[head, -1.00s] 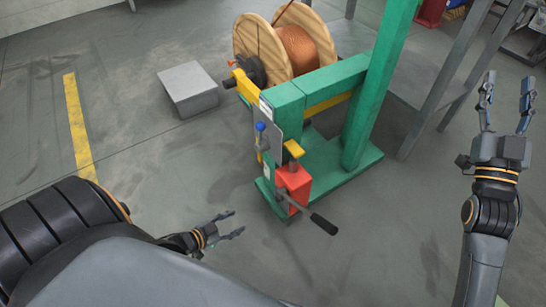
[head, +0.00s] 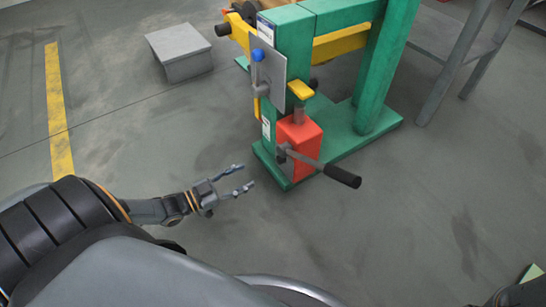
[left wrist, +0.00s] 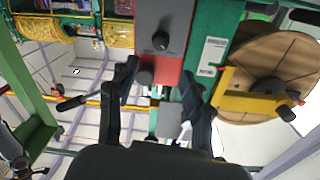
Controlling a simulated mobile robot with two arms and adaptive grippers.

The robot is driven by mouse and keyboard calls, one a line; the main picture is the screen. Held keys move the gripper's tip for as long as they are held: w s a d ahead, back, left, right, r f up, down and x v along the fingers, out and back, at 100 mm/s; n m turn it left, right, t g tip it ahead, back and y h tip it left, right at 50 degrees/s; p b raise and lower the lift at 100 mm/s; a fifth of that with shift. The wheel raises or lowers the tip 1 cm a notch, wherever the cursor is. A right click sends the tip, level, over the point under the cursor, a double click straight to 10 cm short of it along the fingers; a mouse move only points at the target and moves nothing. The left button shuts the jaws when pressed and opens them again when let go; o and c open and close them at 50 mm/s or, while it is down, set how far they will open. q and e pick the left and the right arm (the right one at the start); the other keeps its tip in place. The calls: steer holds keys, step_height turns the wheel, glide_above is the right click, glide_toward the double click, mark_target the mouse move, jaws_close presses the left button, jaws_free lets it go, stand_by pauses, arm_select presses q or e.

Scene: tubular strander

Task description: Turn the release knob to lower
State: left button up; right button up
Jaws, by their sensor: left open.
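The red jack (head: 300,145) stands on the green base of the stand, with a lever and black grip (head: 342,176) sticking out to the right. My left gripper (head: 245,177) is open and empty, low to the left of the jack and apart from it. In the left wrist view its spread fingers (left wrist: 160,82) frame a red block with a dark round knob (left wrist: 145,75). A second dark knob (left wrist: 161,41) sits on a grey face beyond. I cannot tell for certain which is the release knob. My right gripper is out of view.
The green stand (head: 294,45) carries a grey plate with a blue-tipped lever (head: 257,55) above the jack. A grey block (head: 180,50) stands on the floor at the back left.

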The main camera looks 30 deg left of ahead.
mark_target(277, 161)
arm_select(q)
steer(key=b+x, duration=0.2)
steer(key=x, duration=0.3)
steer(key=b+x, duration=0.3)
steer(key=x, duration=0.2)
steer(key=shift+f, duration=0.25)
steer(key=shift+w+d+r+b, duration=0.1)
steer(key=shift+w+d+b, duration=0.1)
steer(key=shift+w+b, duration=0.25)
jaws_close()
